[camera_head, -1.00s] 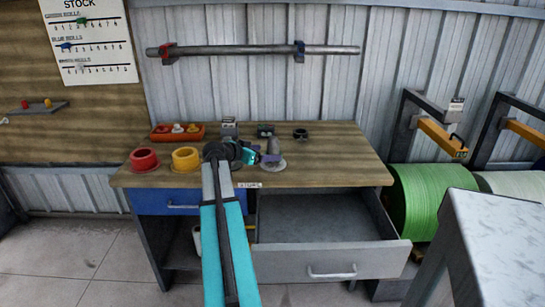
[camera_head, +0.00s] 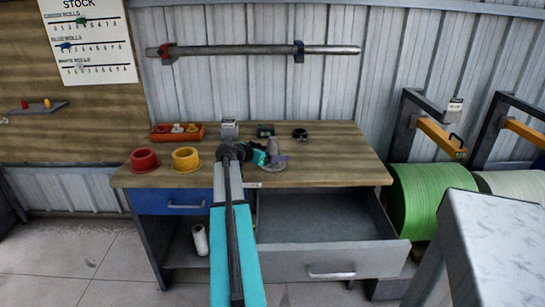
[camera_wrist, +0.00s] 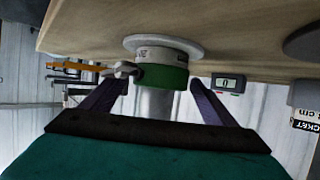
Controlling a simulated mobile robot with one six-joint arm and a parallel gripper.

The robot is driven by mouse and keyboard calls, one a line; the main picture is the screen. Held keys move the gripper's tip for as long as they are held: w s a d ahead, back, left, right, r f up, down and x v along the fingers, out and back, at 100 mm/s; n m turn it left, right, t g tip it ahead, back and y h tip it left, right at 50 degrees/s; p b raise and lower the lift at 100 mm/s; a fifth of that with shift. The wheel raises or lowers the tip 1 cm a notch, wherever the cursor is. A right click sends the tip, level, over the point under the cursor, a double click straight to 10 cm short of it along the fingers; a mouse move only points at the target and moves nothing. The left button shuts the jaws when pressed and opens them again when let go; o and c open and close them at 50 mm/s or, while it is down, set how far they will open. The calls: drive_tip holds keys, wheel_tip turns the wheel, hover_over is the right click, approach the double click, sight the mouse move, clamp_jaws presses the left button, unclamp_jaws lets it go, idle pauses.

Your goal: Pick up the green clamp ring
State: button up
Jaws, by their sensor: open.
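The green clamp ring (camera_wrist: 165,78) sits around a grey post, against a white lettered collar and a pale round flange (camera_wrist: 160,45) on the table. The wrist view shows the tabletop along its upper edge. A small silver piece sticks out at the ring's left. My gripper (camera_wrist: 160,84) is open, with one purple finger on each side of the ring; I cannot tell whether either touches it. In the head view my gripper (camera_head: 274,160) is at the post (camera_head: 273,146) on the bench, and the ring cannot be made out there.
A drawer (camera_head: 330,262) hangs open below. The bench's right side is clear.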

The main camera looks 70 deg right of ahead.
drive_tip(key=shift+c, duration=0.3)
drive_tip(key=c, duration=1.5)
drive_tip(key=shift+r, duration=0.2)
drive_tip(key=shift+c, duration=0.2)
wheel_tip(320, 180, up, 18)
drive_tip(key=shift+f, duration=0.15)
